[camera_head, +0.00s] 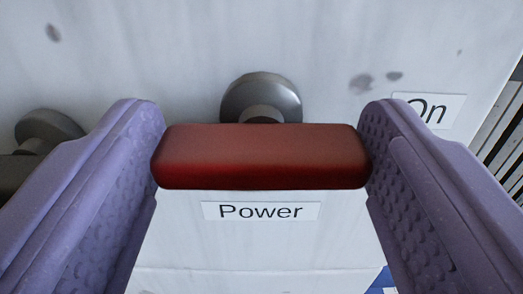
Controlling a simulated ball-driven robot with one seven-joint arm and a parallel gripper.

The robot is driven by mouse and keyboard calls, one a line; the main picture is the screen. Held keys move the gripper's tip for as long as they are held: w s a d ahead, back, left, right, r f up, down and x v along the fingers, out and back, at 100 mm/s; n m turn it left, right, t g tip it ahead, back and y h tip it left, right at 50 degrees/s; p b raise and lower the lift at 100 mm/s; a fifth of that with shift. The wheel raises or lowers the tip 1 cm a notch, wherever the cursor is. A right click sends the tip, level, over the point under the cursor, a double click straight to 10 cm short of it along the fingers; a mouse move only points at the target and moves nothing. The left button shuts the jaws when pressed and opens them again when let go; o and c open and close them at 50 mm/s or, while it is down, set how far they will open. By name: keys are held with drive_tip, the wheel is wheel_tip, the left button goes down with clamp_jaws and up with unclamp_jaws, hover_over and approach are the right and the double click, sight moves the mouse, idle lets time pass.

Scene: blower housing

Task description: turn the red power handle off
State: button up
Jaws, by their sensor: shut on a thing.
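The red power handle (260,157) is a rounded bar lying level across the middle of the view. It sits in front of a grey metal knob-like mount (262,95) on a white panel. My gripper (261,160) has two purple textured fingers, one at each end of the bar. The fingers are shut on the handle and touch its left and right ends. A label reading "Power" (261,211) is just below the handle. A label reading "On" (430,108) is at the upper right, partly hidden by the right finger.
The white panel (190,60) has some dark spots. Another grey round mount (47,128) with a dark part is at the left edge, close to the left finger. Dark slats (503,125) are at the right edge. A blue mark (381,281) is at the bottom right.

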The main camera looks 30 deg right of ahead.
drive_tip(key=n, duration=0.4)
drive_tip(key=shift+w+a+n+b, duration=0.1)
drive_tip(key=shift+n+b, duration=0.2)
drive_tip(key=shift+n, duration=0.1)
drive_tip(key=n, duration=0.4)
drive_tip(key=shift+n, duration=0.3)
drive_tip(key=n+p, duration=0.1)
drive_tip(key=n, duration=0.3)
drive_tip(key=shift+a+f, duration=0.1)
drive_tip(key=shift+f, duration=0.05)
drive_tip(key=shift+f+n+p, duration=0.15)
drive_tip(key=shift+n+p, duration=0.45)
drive_tip(key=shift+n, duration=1.7)
drive_tip(key=shift+w, duration=0.1)
drive_tip(key=o, duration=1.1)
drive_tip(key=shift+c, duration=0.2)
